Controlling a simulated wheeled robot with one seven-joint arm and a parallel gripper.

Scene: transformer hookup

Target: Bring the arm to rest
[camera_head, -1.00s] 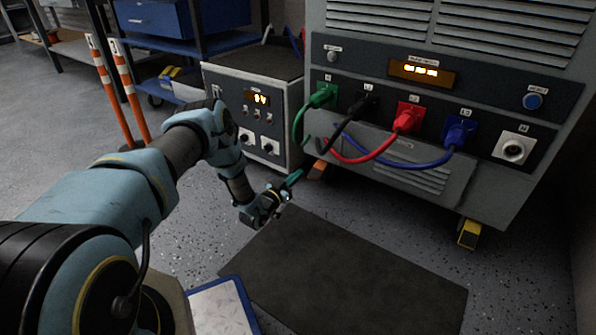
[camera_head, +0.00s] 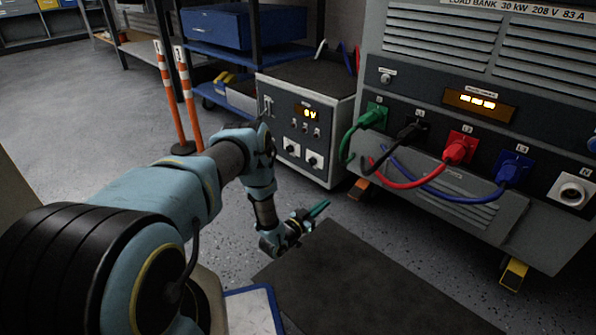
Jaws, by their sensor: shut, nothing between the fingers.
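My gripper (camera_head: 318,209) is at the end of my blue and black arm, low over the floor near the dark mat. Its teal fingers are together and hold nothing. It is apart from the load bank (camera_head: 455,190) and its cables. A green plug (camera_head: 374,115), a black plug (camera_head: 412,131), a red plug (camera_head: 459,148) and a blue plug (camera_head: 513,168) sit in the load bank's front panel, with cables hanging to the left. The white socket N (camera_head: 571,191) at the right has no plug in it.
A grey transformer box (camera_head: 306,120) with a lit display stands behind my gripper. A dark mat (camera_head: 370,285) lies on the floor in front. Orange and white posts (camera_head: 168,95) stand left of the box. A blue shelf (camera_head: 240,50) is behind. Open floor lies at left.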

